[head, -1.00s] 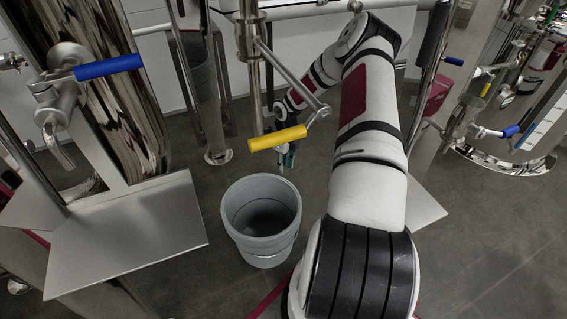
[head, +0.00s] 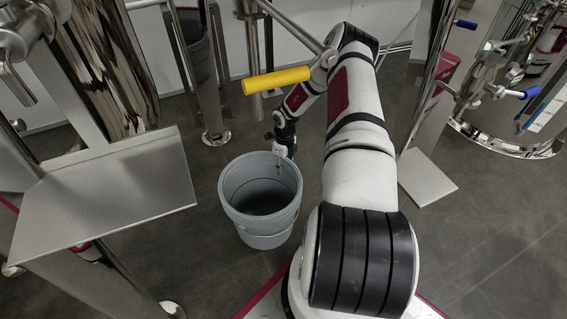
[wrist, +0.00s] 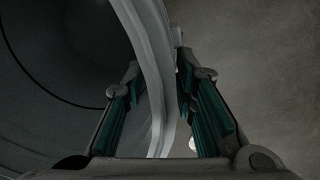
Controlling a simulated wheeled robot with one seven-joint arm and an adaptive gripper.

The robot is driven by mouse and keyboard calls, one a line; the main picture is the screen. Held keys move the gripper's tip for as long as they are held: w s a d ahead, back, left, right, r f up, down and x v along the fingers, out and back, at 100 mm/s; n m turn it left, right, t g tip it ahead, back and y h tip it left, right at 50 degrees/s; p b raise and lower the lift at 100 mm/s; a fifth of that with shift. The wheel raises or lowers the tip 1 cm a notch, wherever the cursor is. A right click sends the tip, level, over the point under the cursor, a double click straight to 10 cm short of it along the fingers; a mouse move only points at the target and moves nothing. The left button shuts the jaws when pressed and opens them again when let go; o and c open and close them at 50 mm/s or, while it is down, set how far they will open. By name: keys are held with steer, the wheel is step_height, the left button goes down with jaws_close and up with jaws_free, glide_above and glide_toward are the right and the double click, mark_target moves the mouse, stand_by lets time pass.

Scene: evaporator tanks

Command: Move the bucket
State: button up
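The grey bucket (head: 264,226) stands upright and empty on the floor in the head view. My gripper (head: 281,157) is at the far right part of its rim and points down. In the wrist view the bucket's pale wall (wrist: 151,60) runs between the two fingers of my gripper (wrist: 160,85). The left finger is on the inner side of the bucket and the right finger is outside it. The fingers are apart, with some space beside the wall. The exact fingertip contact is hard to tell.
A yellow-handled valve (head: 277,80) juts out above and behind the bucket. A metal plate (head: 105,195) lies to the left and a smaller one (head: 427,178) to the right. Steel posts and tanks stand around. Dark floor is open at the lower right.

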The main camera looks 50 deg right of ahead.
steer(key=shift+f, duration=0.3)
steer(key=shift+c, duration=0.3)
jaws_close()
